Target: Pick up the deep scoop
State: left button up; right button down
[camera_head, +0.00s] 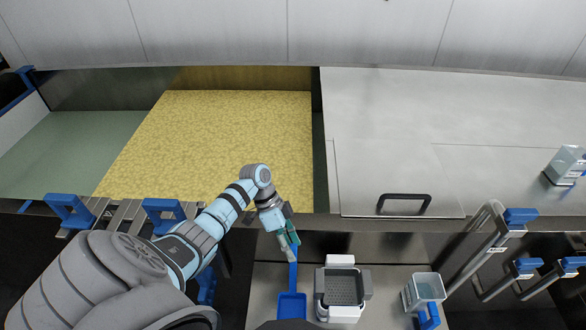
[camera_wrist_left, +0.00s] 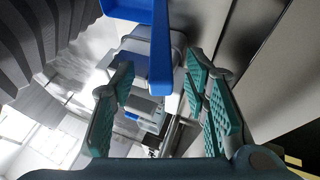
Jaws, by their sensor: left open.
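The deep scoop appears to be the blue scoop (camera_head: 291,306) lying on the lower metal shelf. Its blue handle points up toward the bench. My left gripper (camera_head: 290,246) is just above the handle end, at the bench's front edge. In the left wrist view the green-padded fingers of this gripper (camera_wrist_left: 160,95) are wide open. There the blue handle (camera_wrist_left: 161,50) reaches down between the fingertips, and neither pad visibly presses on it. The scoop's bowl is mostly cut off at the top of that view. My right gripper is not seen.
Right of the scoop stand a perforated grey mould (camera_head: 342,288) and a clear jug with a blue handle (camera_head: 428,288). Metal levers with blue grips (camera_head: 521,216) stick out at the right. Yellow curd (camera_head: 215,140) fills the vat behind. A black handle (camera_head: 403,204) sits on the metal cover.

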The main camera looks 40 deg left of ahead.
pick_arm(q)
jog(key=b+x, duration=0.1)
jog(key=x, duration=0.1)
jog(key=b+x, duration=0.2)
jog(key=shift+s+a+f, duration=0.1)
jog(key=shift+a+f, duration=0.2)
jog(key=shift+f, duration=0.05)
jog(key=shift+d+f, duration=0.25)
jog(key=shift+r, duration=0.2)
grip_shut()
jog(key=shift+r, duration=0.1)
